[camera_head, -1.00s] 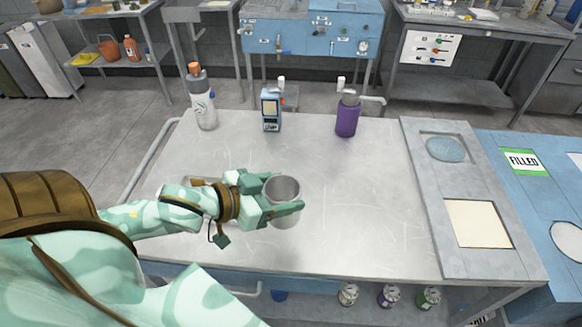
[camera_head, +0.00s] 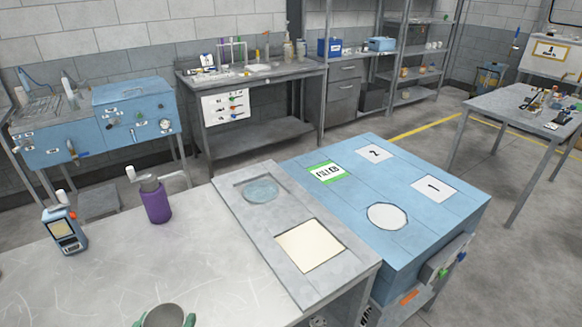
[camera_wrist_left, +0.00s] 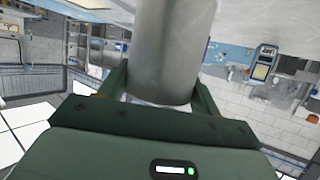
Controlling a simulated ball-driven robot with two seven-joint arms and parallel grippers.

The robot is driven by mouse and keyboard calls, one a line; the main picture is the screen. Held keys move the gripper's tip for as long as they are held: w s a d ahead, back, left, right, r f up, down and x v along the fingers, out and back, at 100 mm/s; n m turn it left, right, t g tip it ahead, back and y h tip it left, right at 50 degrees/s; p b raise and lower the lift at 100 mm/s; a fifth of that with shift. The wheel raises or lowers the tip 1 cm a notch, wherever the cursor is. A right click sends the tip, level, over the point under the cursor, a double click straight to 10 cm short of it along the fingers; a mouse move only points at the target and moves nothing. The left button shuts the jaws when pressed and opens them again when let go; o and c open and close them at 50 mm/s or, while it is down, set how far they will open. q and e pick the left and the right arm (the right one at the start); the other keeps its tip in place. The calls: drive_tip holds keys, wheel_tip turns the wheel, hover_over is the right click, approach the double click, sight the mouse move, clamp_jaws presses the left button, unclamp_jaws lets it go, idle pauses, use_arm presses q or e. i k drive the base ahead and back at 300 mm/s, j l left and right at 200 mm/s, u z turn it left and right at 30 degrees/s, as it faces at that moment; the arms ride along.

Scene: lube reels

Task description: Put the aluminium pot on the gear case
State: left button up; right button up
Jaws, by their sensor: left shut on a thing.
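The aluminium pot (camera_head: 165,315) shows only as a grey rim at the bottom edge of the head view. In the left wrist view it is a plain grey cylinder (camera_wrist_left: 172,50) between the two fingers. My left gripper (camera_head: 163,321) is shut on it; its green fingertips sit on either side of the pot. In the wrist view the gripper (camera_wrist_left: 160,92) hides part of the pot's lower end. A large blue case (camera_head: 440,215) with labels "FILLED", "1" and "2" stands at the right; I take it for the gear case.
A grey raised panel (camera_head: 238,215) with a round blue pad and a cream square lies on the worktable's right end, beside the blue case. A purple bottle (camera_head: 156,203) and a blue handheld device (camera_head: 64,231) stand farther back. The middle of the worktable (camera_head: 110,280) is clear.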

sight(420, 206)
drive_tip(key=i+l, duration=0.15)
drive_tip(key=l, duration=0.25)
drive_tip(key=i+l, duration=0.1)
drive_tip(key=l, duration=0.3)
drive_tip(key=i+l, duration=0.15)
drive_tip(key=l, duration=0.25)
drive_tip(key=i+l, duration=0.15)
drive_tip(key=l, duration=0.2)
drive_tip(key=i+l, duration=0.15)
drive_tip(key=l, duration=0.25)
drive_tip(key=i+l, duration=0.15)
drive_tip(key=l, duration=0.25)
drive_tip(key=i+l, duration=0.1)
drive_tip(key=l, duration=0.3)
drive_tip(key=i+l+z, duration=0.1)
drive_tip(key=l, duration=0.3)
drive_tip(key=i, duration=0.05)
